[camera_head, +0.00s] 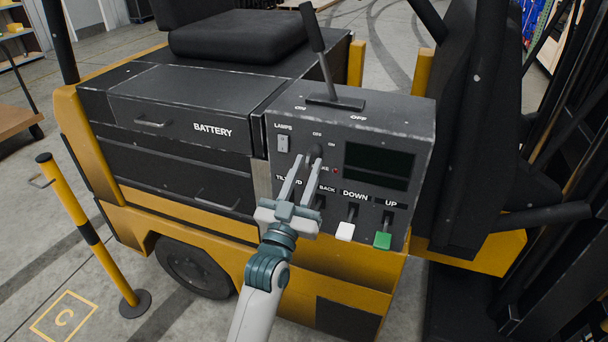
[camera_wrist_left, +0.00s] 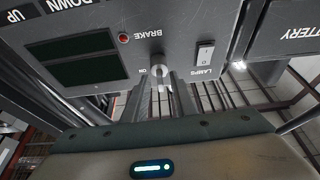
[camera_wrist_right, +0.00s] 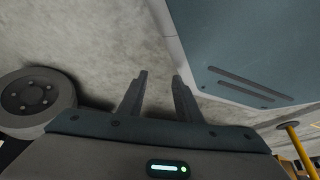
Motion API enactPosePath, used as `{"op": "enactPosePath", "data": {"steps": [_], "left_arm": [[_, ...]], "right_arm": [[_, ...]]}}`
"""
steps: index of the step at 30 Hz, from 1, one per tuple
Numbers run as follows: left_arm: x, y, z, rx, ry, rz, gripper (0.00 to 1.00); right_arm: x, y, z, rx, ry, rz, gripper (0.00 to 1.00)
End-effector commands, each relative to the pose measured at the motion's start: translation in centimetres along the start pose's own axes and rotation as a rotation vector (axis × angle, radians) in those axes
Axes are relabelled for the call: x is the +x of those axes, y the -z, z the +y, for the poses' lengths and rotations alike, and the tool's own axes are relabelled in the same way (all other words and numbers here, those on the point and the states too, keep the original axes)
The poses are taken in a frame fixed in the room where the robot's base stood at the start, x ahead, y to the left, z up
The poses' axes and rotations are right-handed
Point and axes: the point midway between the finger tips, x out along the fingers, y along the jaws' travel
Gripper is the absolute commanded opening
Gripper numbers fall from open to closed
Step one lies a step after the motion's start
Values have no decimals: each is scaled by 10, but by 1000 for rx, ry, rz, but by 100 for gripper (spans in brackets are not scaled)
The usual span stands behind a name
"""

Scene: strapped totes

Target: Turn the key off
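The dark key switch (camera_head: 316,151) sits on the grey control panel (camera_head: 277,112) of the forklift, between the OFF and ON labels. In the left wrist view the key (camera_wrist_left: 157,62) stands out from the panel near the ON label. My left gripper (camera_head: 308,161) reaches up to it from below. Its fingers are spread apart, with the tips at the key. In the left wrist view the key lies between the fingertips; whether either touches it I cannot tell. My right gripper (camera_wrist_right: 160,82) is open and empty above the floor, away from the panel.
Nearby on the panel are the LAMPS switch (camera_head: 283,144), a red brake lamp (camera_head: 335,170), a dark display (camera_head: 379,166), a white DOWN lever (camera_head: 345,231) and a green UP lever (camera_head: 382,240). A tall lever (camera_head: 322,60) rises above. A yellow post (camera_head: 85,225) stands at left.

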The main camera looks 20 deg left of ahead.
Motion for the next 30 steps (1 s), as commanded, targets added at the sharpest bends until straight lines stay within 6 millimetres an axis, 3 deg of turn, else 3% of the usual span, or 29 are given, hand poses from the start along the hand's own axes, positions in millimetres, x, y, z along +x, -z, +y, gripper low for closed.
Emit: {"op": "enactPosePath", "data": {"steps": [5, 11, 15, 18, 26, 30], "left_arm": [[-5, -1, 0, 0, 0, 0, 25], [-25, -2, 0, 0, 0, -1, 25], [-48, -3, 0, -1, 0, -2, 25], [-68, -3, 0, -1, 0, -2, 25], [-118, -4, 0, 1, 0, -3, 25], [-142, -3, 0, 1, 0, -3, 25]], "right_arm": [[1, 1, 0, 0, 0, 4, 31], [5, 13, -2, 0, 2, 39, 31], [9, 30, -4, 0, 5, 82, 31], [9, 60, -14, 3, 17, 150, 31], [9, 102, -20, 5, 24, 257, 31], [12, 99, -15, 7, 18, 232, 31]]}}
